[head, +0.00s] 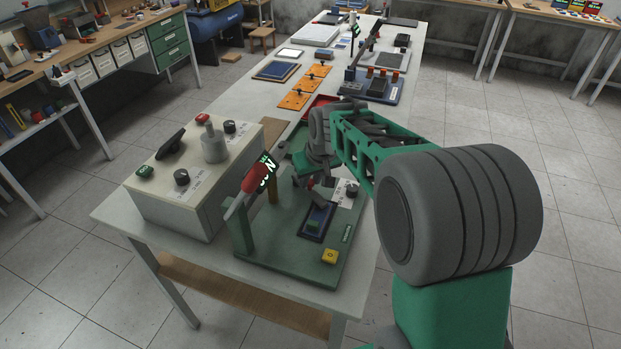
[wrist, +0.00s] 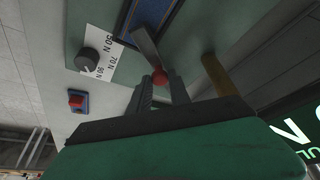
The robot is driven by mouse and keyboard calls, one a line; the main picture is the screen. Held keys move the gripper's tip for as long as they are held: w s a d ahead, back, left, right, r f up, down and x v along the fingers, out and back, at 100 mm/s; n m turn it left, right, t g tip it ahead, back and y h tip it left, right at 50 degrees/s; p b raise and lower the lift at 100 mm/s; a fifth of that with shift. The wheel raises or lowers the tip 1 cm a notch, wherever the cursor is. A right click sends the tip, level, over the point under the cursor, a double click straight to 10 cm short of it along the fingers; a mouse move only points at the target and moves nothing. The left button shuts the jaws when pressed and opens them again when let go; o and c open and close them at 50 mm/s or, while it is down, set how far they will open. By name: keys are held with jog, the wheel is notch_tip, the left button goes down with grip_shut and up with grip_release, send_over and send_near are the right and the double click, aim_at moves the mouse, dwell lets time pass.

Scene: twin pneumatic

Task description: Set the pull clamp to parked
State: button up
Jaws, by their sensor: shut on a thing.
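A green fixture plate (head: 280,262) lies at the near end of the white table. On it is a dark, blue-edged slot (head: 318,220). In the wrist view a flat metal lever (wrist: 146,46) with a red ball knob (wrist: 160,76) rises from beside the blue-edged slot; it appears to be the pull clamp's handle. My gripper (wrist: 161,92) has its two grey fingers closed about the red knob. In the head view my gripper (head: 314,182) is over the back of the plate, and the knob is hidden. The clamp's exact position is hard to read.
A force dial (wrist: 88,61) with printed N values sits beside the lever. A brass post (wrist: 222,75) stands close to the fingers. A yellow button (head: 330,256) is at the front.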

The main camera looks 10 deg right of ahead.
grip_shut()
dwell(0.8)
